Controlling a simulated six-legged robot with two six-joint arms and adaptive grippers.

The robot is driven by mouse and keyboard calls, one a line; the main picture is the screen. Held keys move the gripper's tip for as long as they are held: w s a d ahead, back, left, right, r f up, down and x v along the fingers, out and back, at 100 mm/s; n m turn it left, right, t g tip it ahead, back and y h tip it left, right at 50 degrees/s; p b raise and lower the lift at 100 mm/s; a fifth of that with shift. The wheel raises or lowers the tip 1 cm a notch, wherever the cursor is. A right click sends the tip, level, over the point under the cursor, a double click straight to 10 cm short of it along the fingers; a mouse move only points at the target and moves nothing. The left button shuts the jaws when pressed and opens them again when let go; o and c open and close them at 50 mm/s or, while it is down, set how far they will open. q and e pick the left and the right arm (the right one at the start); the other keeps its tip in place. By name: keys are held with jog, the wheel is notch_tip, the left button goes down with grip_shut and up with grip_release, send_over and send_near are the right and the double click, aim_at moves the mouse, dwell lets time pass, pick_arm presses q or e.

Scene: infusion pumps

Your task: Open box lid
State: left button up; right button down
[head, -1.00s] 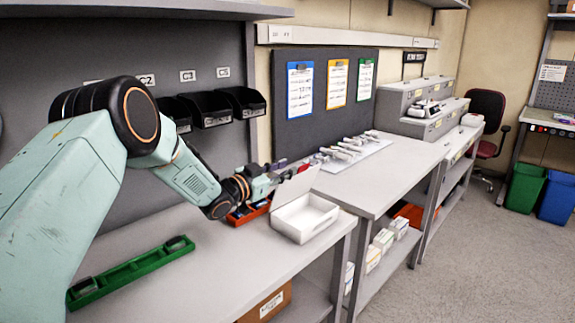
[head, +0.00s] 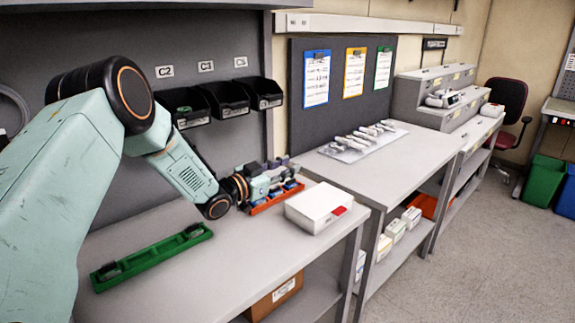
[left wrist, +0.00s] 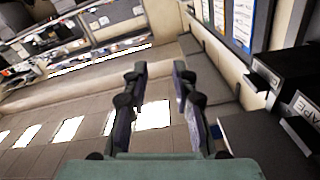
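The white box (head: 312,207) stands on the near bench with its lid (head: 316,198) down over the top. A red mark shows at the lid's right front corner. My left gripper (head: 290,168) is just behind the box, above the orange tray, apart from the lid as far as I can tell. In the left wrist view its two fingers (left wrist: 157,72) are spread with an empty gap between them. I cannot make out the box in the wrist view. My right gripper is out of view.
An orange tray with blue items (head: 277,198) lies behind the box. A green tray (head: 152,258) lies at the left on the bench. Black bins (head: 226,99) hang on the back wall. Bench in front of and left of the box is clear.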

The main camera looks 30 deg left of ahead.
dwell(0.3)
pick_arm(q)
jog(key=v, duration=1.2)
jog(key=shift+f, duration=0.1)
dwell(0.6)
